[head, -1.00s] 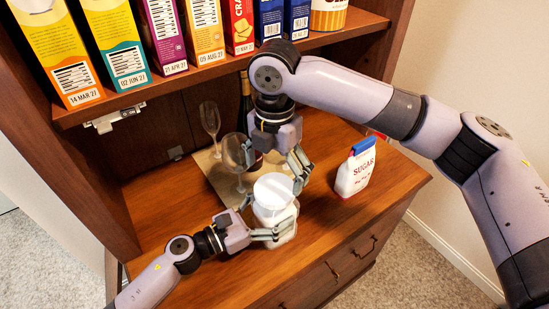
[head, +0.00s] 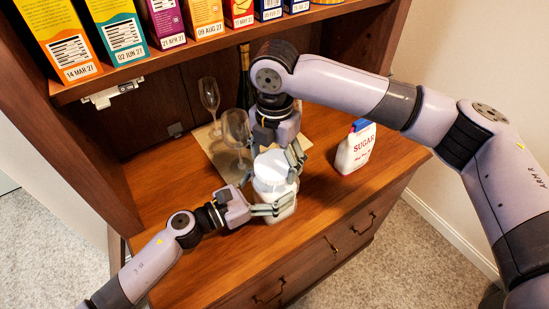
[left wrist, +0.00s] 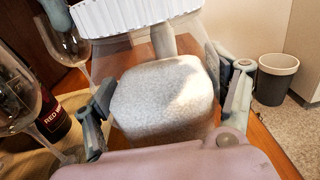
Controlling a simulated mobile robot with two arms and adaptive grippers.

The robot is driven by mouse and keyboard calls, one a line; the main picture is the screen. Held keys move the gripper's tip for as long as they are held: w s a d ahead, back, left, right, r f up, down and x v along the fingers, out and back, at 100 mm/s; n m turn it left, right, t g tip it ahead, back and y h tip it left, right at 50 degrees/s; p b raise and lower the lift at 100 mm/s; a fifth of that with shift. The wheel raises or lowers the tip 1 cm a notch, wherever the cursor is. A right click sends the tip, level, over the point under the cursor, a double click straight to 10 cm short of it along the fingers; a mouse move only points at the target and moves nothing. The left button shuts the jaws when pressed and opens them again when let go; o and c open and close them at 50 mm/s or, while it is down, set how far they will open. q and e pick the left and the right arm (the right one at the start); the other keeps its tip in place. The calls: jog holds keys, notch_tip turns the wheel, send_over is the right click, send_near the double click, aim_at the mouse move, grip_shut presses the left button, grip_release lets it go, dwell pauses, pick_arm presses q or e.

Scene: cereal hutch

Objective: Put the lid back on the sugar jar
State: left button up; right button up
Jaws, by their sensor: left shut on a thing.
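The sugar jar (head: 272,204) stands upright on the hutch counter, clear-walled with pale sugar inside. My left gripper (head: 272,209) is shut on its body from the left. In the left wrist view the jar (left wrist: 165,98) sits between its fingers. The white lid (head: 270,166) is at the jar's mouth, roughly level; its ribbed rim shows in the left wrist view (left wrist: 140,14). I cannot tell if it is fully seated. My right gripper (head: 271,168) reaches down from above with fingers on either side of the lid; whether they press on it is unclear.
Wine glasses (head: 236,128) and a dark bottle (left wrist: 54,118) stand close behind the jar on a light mat (head: 212,150). A sugar bag (head: 355,150) stands to the right. Boxes line the shelf (head: 200,55) above. The front counter is clear.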

jog(key=c, duration=0.7)
jog(key=m, duration=0.3)
jog(key=shift+m, duration=0.3)
jog(key=m, duration=0.3)
jog(key=shift+m, duration=0.4)
jog(key=m, duration=0.6)
jog(key=shift+a, duration=0.1)
jog(key=m, duration=0.5)
jog(key=o, duration=1.3)
jog(key=shift+o, duration=0.2)
